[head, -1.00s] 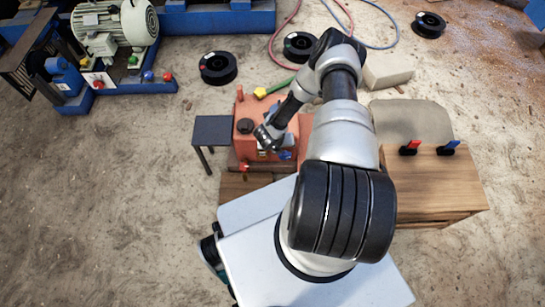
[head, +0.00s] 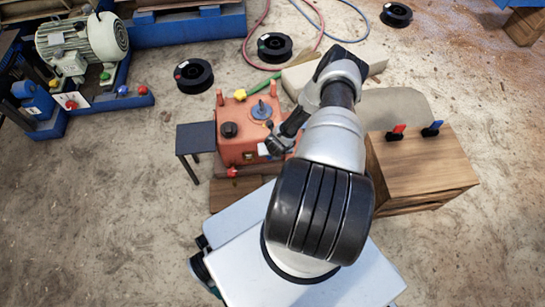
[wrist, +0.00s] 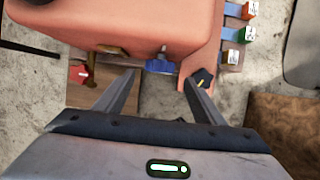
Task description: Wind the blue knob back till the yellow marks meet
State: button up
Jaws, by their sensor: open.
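The orange crusher housing (head: 236,150) stands ahead of my base in the head view; its face fills the top of the wrist view (wrist: 120,22). A blue knob (wrist: 160,66) sits at its lower edge in the wrist view. A dark faceted knob with a yellow mark (wrist: 203,78) is to its right, close by my right fingertip. I cannot make out two yellow marks to compare. My gripper (wrist: 160,78) is open and empty, with the blue knob between its fingertips in the picture; contact cannot be told. In the head view my gripper (head: 278,145) is at the housing's front right.
A red knob (wrist: 82,72) is left in the wrist view; small coloured blocks (wrist: 232,35) sit at the right. A dark side table (head: 196,138) stands left of the crusher, a wooden cabinet (head: 425,170) right. Black spools (head: 193,75) and hoses lie behind.

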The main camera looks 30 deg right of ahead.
jog(key=b+x, duration=0.2)
jog(key=x, duration=0.5)
jog(key=shift+f, duration=0.1)
jog(key=c, duration=1.1)
jog(key=shift+o, duration=0.2)
jog(key=shift+w+a, duration=0.1)
jog(key=h, duration=0.1)
jog(key=g+h, duration=0.1)
jog(key=shift+w+a+n+h, duration=0.15)
jog(key=shift+a+n+h, duration=0.15)
jog(key=shift+a+n, duration=0.1)
jog(key=shift+w+a+f+n+g+h, duration=0.15)
jog(key=shift+g+h, duration=0.3)
jog(key=shift+h, duration=0.6)
jog(key=shift+a+f+n+g+h, duration=0.1)
jog(key=shift+n+g+h, duration=0.25)
jog(key=shift+h, duration=0.7)
